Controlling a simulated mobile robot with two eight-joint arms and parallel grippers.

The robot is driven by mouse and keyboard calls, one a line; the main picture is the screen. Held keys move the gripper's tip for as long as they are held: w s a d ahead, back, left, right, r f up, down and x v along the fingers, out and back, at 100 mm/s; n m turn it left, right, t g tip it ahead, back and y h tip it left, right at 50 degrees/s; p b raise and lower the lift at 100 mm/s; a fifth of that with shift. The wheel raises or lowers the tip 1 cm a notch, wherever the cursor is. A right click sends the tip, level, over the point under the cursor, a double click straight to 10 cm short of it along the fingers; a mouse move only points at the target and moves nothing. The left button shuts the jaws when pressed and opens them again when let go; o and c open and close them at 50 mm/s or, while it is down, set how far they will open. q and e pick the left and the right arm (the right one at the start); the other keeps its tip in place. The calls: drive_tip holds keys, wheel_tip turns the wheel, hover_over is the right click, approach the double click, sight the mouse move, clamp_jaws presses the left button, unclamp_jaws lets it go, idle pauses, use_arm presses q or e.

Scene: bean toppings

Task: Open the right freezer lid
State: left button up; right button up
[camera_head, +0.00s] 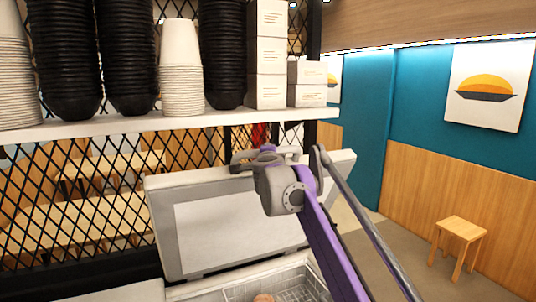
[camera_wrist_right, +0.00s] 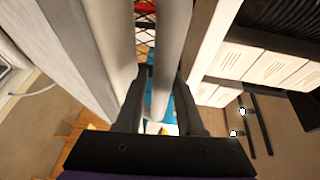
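The right freezer lid (camera_head: 240,225) is a pale grey panel with a lighter inset. It stands raised and tilted up behind the freezer opening in the head view. My right gripper (camera_head: 240,158) is at the lid's top edge, with its arm coming in from the lower right. In the right wrist view, the right gripper's two dark fingers (camera_wrist_right: 161,75) stand apart. A pale grey bar (camera_wrist_right: 168,50), which looks like the lid handle, runs between them with a gap visible beside it. Firm contact cannot be seen. My left gripper is not in view.
The open freezer holds a wire basket (camera_head: 285,287) with a small reddish item. Above the lid is a white shelf (camera_head: 200,121) with stacked black bowls, paper cups and white boxes. A black lattice (camera_head: 70,215) stands behind. A wooden stool (camera_head: 460,235) is on open floor at right.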

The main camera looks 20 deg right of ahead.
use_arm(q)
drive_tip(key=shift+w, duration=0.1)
use_arm(e)
drive_tip(key=shift+o, duration=1.3)
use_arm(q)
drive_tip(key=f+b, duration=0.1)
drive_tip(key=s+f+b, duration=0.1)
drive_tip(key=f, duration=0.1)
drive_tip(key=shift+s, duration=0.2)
use_arm(e)
drive_tip(key=v, duration=1.1)
